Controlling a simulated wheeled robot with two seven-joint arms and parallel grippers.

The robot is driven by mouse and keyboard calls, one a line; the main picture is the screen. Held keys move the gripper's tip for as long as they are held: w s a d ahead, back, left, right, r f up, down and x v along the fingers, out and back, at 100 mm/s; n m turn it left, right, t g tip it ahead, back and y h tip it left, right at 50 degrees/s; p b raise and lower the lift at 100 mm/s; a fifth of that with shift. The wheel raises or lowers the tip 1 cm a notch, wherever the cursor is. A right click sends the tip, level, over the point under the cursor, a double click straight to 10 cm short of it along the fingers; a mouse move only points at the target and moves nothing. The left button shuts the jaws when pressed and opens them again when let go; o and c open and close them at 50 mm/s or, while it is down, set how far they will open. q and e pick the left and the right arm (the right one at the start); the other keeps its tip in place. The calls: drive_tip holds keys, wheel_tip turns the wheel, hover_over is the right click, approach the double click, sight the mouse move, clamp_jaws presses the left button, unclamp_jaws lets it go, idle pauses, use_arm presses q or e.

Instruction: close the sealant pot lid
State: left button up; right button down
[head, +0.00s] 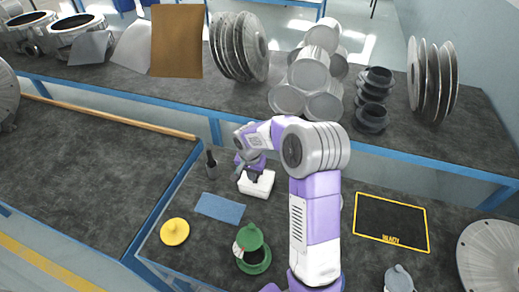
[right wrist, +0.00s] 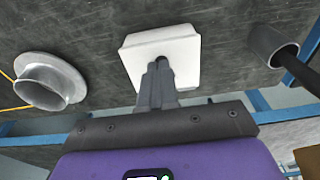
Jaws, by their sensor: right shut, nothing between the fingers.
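The likely sealant pot is a small green-rimmed pot (head: 254,268) with a dark inside, at the front middle of the near bench in the head view. A green lid with a knob (head: 250,237) sits tilted at its back edge and leaves the front uncovered; whether it is hinged I cannot tell. My right gripper (head: 252,176) is well behind the pot, pointing down at a white block (head: 260,188). In the right wrist view its fingers (right wrist: 160,68) are together and empty, in front of the white block (right wrist: 165,45); contact is unclear. My left gripper is out of view.
Around the pot are a yellow knobbed disc (head: 174,232), a blue cloth (head: 220,208) and a dark cup with a handle (head: 211,166). A yellow-edged black mat (head: 392,222) lies right of my arm. A grey flanged piece (right wrist: 48,80) shows in the wrist view.

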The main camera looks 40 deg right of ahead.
drive_tip(key=shift+a+f, duration=0.25)
drive_tip(key=shift+f, duration=0.1)
drive_tip(key=shift+s, duration=0.1)
idle(0.3)
drive_tip(key=shift+r, duration=0.1)
drive_tip(key=s+a+r+p, duration=0.3)
drive_tip(key=a+r, duration=0.3)
drive_tip(key=r, duration=0.4)
drive_tip(key=shift+s+a, duration=0.3)
drive_tip(key=shift+s, duration=0.3)
